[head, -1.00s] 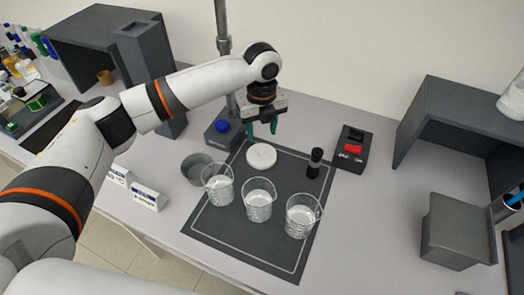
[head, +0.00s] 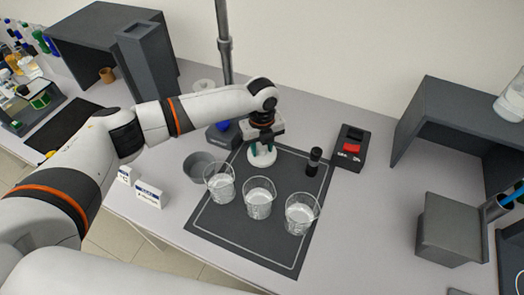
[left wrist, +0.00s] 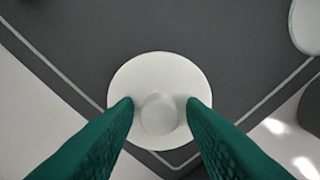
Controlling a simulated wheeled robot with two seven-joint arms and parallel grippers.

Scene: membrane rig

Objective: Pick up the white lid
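The white lid (head: 262,159) is a round disc lying flat near the back corner of the dark mat (head: 248,229). In the left wrist view the lid (left wrist: 160,75) shows a round knob (left wrist: 159,113) on its top. My left gripper (head: 263,149) is right over the lid, pointing down. In the left wrist view its green fingers (left wrist: 159,103) stand open on either side of the knob, with a small gap visible at each side. The fingers hide part of the lid in the head view. My right gripper is not in view.
Several glass beakers, such as the middle one (head: 259,198), stand on the mat in front of the lid. A black vial (head: 314,162) stands to the right. A grey bowl (head: 197,167) is at the left. A device with a red switch (head: 350,148) sits behind the vial.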

